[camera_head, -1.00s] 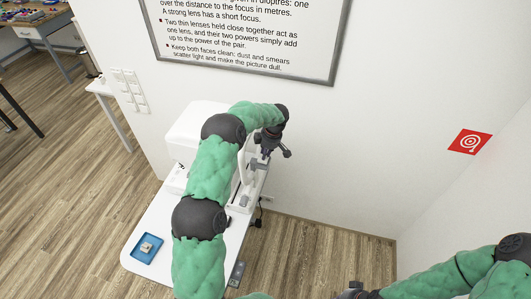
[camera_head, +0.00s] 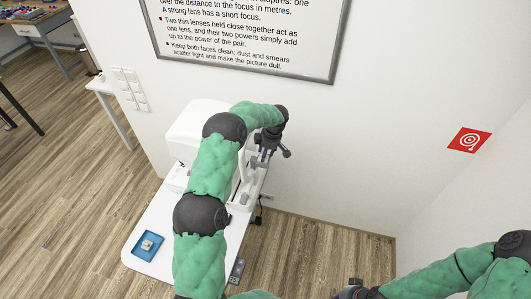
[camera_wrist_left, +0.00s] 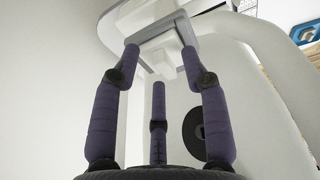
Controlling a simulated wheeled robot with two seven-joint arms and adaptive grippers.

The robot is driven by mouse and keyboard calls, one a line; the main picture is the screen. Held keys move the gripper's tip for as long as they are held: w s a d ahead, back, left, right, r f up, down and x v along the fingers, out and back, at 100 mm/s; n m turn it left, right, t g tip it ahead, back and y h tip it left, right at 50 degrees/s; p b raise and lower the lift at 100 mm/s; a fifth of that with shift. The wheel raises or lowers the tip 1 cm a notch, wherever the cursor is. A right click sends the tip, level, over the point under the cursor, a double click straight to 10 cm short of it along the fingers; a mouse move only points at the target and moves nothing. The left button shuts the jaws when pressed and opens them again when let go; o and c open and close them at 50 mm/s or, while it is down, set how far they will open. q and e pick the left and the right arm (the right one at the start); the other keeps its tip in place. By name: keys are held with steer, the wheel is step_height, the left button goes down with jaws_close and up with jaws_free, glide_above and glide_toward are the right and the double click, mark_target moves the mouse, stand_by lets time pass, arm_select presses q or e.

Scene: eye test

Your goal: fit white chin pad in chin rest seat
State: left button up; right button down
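My left gripper (camera_head: 262,160) is at the white instrument's chin rest area. In the left wrist view, its purple fingers (camera_wrist_left: 160,62) stand apart around a small white block (camera_wrist_left: 162,60), which may be the chin pad. The block lies by a grey bracket (camera_wrist_left: 150,28), probably the chin rest seat. I cannot tell whether the fingers touch the block, or whether it is seated. My right gripper (camera_head: 350,290) shows only partly at the bottom edge; its fingers are unclear.
The white instrument (camera_head: 190,130) stands on a white table (camera_head: 150,268) against the wall. A blue tray (camera_head: 136,253) with a small pale object (camera_head: 148,245) lies at the table's near left. The floor to the right is clear.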

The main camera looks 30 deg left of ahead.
arm_select(q)
steer(key=v, duration=1.2)
steer(key=shift+f, duration=0.1)
